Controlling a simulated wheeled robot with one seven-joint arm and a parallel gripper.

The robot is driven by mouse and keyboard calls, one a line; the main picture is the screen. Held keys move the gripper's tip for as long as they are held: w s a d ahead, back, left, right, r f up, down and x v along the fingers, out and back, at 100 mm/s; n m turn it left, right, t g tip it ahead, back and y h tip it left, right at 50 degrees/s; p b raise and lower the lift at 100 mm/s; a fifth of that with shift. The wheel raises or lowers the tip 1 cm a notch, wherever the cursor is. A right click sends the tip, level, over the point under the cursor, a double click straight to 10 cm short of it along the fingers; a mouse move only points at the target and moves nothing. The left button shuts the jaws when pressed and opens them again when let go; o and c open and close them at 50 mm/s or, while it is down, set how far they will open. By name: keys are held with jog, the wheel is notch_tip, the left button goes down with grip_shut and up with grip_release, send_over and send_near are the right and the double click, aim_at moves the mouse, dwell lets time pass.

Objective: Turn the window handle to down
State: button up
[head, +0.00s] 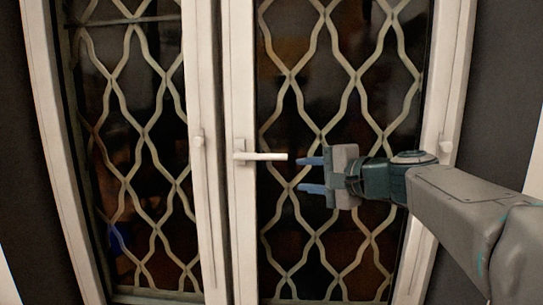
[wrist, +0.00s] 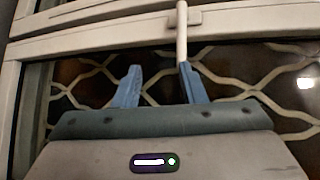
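The white window handle (head: 262,156) sits on the middle frame of the window and points horizontally to the right in the head view. My gripper (head: 305,174) is just right of the handle's free end, with its two blue fingers apart and pointing left. In the wrist view the handle (wrist: 182,38) comes down from the frame at the top. Its end is close to the tip of the right finger of my gripper (wrist: 158,70); I cannot tell whether they touch. Nothing is between the fingers.
The window's white frame (head: 240,80) surrounds dark glass with a wavy lattice (head: 291,75) across it. Smaller white fittings, such as a hinge (head: 446,146), show on the frame. A dark wall (head: 505,90) is at the right.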

aim_at(270, 158)
jog(key=shift+m+t+y, duration=0.3)
jog(key=shift+t+y, duration=0.1)
jog(key=p+x, duration=0.1)
jog(key=x, duration=0.3)
jog(key=r+p+x, duration=0.1)
jog(key=x, duration=0.4)
jog(key=w+r+p+x, duration=0.1)
jog(key=x, duration=0.4)
jog(key=shift+d+r, duration=0.2)
grip_shut()
